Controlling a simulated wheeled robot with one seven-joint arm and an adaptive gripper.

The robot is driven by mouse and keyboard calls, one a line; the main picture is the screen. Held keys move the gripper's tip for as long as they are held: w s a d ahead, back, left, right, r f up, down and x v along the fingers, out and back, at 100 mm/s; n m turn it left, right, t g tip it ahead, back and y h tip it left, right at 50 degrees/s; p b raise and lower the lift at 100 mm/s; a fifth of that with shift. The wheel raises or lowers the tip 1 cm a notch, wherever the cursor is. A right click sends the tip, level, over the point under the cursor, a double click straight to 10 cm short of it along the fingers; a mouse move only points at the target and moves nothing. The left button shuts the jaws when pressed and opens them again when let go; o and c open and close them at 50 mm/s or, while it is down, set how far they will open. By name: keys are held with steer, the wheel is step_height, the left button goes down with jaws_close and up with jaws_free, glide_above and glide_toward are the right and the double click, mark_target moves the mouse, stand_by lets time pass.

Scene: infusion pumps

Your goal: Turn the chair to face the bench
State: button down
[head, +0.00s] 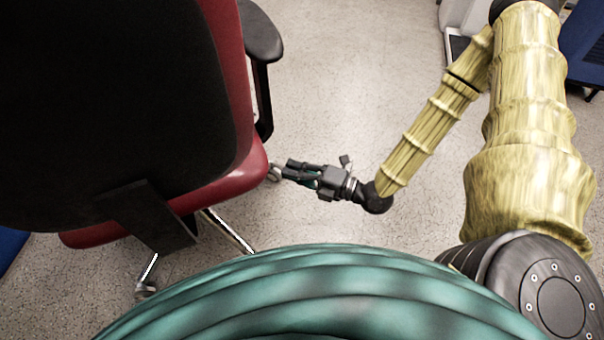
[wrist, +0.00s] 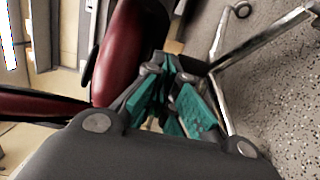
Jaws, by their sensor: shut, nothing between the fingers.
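The chair has a black back (head: 110,100), a red seat (head: 215,185) and a black armrest (head: 262,50); it fills the left of the head view, its back towards me. Its chrome base legs (head: 228,230) show below the seat. My gripper (head: 282,169) is shut and empty at the right edge of the seat, low beside it; whether it touches the chair I cannot tell. In the wrist view the closed teal fingers (wrist: 172,122) point toward the red seat (wrist: 118,50) and a chrome leg (wrist: 265,40). The bench cannot be made out for certain.
Speckled floor (head: 350,90) is open between the chair and my arm. A blue item (head: 582,55) stands at the upper right, next to a pale unit (head: 462,20). Another blue edge (head: 10,245) shows at the far left.

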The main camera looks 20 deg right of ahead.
steer(key=w+a+b, duration=0.3)
steer(key=w, duration=0.5)
steer(key=shift+a+b, duration=0.35)
